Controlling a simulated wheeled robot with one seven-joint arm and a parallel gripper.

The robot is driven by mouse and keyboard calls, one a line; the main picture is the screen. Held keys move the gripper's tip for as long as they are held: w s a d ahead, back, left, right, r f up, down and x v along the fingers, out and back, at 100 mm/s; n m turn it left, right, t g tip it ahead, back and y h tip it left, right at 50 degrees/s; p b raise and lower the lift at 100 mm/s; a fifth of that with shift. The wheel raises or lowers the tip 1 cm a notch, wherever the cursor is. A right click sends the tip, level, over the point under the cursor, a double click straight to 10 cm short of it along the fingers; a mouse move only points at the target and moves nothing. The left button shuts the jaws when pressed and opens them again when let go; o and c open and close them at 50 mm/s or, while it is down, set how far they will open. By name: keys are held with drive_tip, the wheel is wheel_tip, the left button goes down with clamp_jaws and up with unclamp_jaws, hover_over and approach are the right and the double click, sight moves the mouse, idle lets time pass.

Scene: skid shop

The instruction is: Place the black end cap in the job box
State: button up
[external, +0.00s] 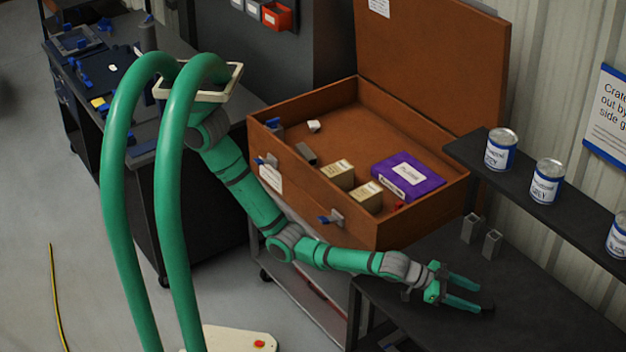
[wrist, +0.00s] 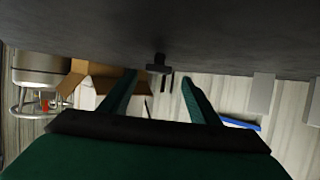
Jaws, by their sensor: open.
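The job box (external: 425,215) is an orange-brown chest with its lid raised. My gripper (external: 474,292) is low over the dark bench to the right of the box, its two green fingers apart. A small black piece, which looks like the end cap (external: 488,308), shows at the fingertips. In the wrist view, the black end cap (wrist: 159,64) is against the dark bench surface, ahead of and between the open fingers of my gripper (wrist: 158,78). I cannot tell whether a finger touches it.
The box holds a purple carton (external: 408,177), tan cartons (external: 338,174) and small parts. Two grey square tubes (external: 491,244) stand on the bench (external: 540,310) behind my gripper. A shelf (external: 575,207) with several cans overhangs the bench's back. The bench front is clear.

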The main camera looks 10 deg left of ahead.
sight(485, 303)
drive_tip(key=shift+s+x, duration=0.2)
drive_tip(key=shift+x, duration=2.5)
drive_tip(key=shift+a, duration=0.1)
drive_tip(key=c, duration=1.2)
drive_tip(key=shift+r, duration=0.1)
drive_tip(key=shift+r, duration=0.6)
drive_tip(key=w+a+r, duration=0.3)
drive_tip(key=a+r, duration=0.8)
drive_tip(key=a, duration=0.2)
drive_tip(key=shift+a+r, duration=0.3)
drive_tip(key=shift+a, duration=0.05)
